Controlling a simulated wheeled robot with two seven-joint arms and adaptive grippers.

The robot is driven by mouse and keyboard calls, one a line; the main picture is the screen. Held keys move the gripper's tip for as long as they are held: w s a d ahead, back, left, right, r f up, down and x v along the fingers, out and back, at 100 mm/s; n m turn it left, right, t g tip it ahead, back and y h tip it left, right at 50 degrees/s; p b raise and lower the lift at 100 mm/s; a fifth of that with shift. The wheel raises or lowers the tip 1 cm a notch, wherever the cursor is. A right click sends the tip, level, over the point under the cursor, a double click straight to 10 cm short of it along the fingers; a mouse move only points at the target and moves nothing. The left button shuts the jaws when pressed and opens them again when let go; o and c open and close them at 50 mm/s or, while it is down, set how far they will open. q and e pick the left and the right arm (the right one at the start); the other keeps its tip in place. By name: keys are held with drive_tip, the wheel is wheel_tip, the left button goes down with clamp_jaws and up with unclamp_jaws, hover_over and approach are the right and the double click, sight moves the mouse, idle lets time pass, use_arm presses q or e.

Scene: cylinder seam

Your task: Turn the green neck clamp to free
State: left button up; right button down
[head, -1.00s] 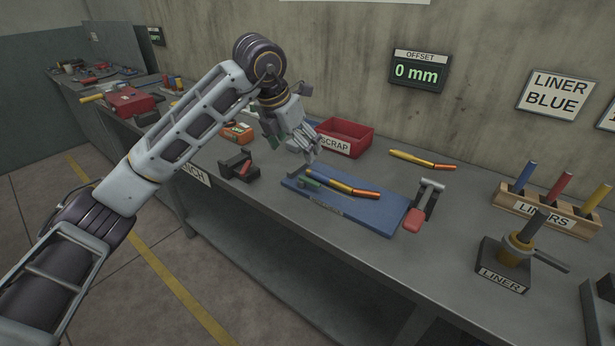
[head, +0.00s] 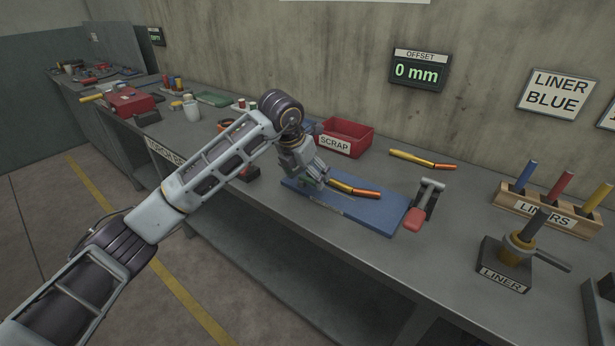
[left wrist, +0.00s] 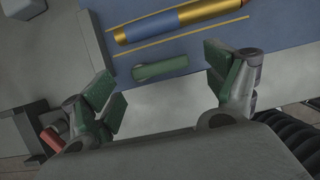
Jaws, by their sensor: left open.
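The green neck clamp (left wrist: 160,68) shows in the left wrist view as a short green bar on the blue board (left wrist: 270,15). It lies beside a gold and blue rod (left wrist: 185,20). My left gripper (left wrist: 165,88) is open, with a green-padded finger on each side of the clamp and none seen touching it. In the head view my left gripper (head: 318,184) is over the left end of the blue board (head: 375,212) and hides the clamp. The gold-orange torch neck (head: 355,189) lies on the board. My right gripper is not in view.
A red scrap bin (head: 345,137) stands behind the board. A red-handled clamp (head: 424,205) is at the board's right end. A second torch neck (head: 422,160) lies farther back. The liner fixture (head: 510,255) and liner rack (head: 540,210) are at the right.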

use_arm(q)
drive_tip(key=shift+w+d+f, duration=0.2)
drive_tip(key=shift+w+f, duration=0.05)
drive_tip(key=shift+f, duration=0.4)
drive_tip(key=c, duration=1)
